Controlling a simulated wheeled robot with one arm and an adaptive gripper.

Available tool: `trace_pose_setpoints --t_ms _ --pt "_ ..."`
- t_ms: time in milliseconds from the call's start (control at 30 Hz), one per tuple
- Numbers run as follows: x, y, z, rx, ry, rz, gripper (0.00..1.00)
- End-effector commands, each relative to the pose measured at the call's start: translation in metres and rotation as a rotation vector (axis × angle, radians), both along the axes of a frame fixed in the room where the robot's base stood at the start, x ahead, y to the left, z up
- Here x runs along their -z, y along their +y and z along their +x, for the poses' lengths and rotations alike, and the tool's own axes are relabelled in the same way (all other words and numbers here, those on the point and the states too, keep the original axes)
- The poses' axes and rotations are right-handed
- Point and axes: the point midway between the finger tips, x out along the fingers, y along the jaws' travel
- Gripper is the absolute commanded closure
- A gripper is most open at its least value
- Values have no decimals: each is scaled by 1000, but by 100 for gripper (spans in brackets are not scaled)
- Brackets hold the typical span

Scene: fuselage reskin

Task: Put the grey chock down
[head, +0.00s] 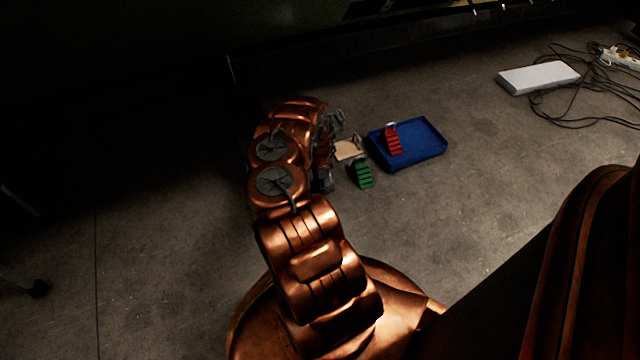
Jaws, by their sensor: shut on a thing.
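My gripper (335,138) is dark grey and sits at the end of my copper-coloured arm, left of the blue tray. It is shut on the grey chock, which I cannot clearly tell apart from the dark gripper parts at this size. A flat tan piece (348,151) shows just right of the gripper, partly hidden by it. I cannot tell the gripper's height above the floor.
The blue tray (429,154) lies on the concrete floor with a red chock (393,140) in its left part. A green chock (363,174) stands on the floor at the tray's lower left. A white box (538,78) and cables lie at the upper right. Floor below the tray is clear.

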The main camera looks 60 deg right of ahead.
Motion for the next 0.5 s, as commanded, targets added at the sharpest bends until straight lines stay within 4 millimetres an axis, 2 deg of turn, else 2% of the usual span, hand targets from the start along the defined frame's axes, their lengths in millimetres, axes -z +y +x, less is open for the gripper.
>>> trace_pose_setpoints --t_ms 100,133,333,500 --pt "3 0 0 -1 0 0 97" --pt "3 0 0 -1 0 0 37" --pt "2 0 0 0 0 0 16" --pt "2 0 0 0 0 0 15"
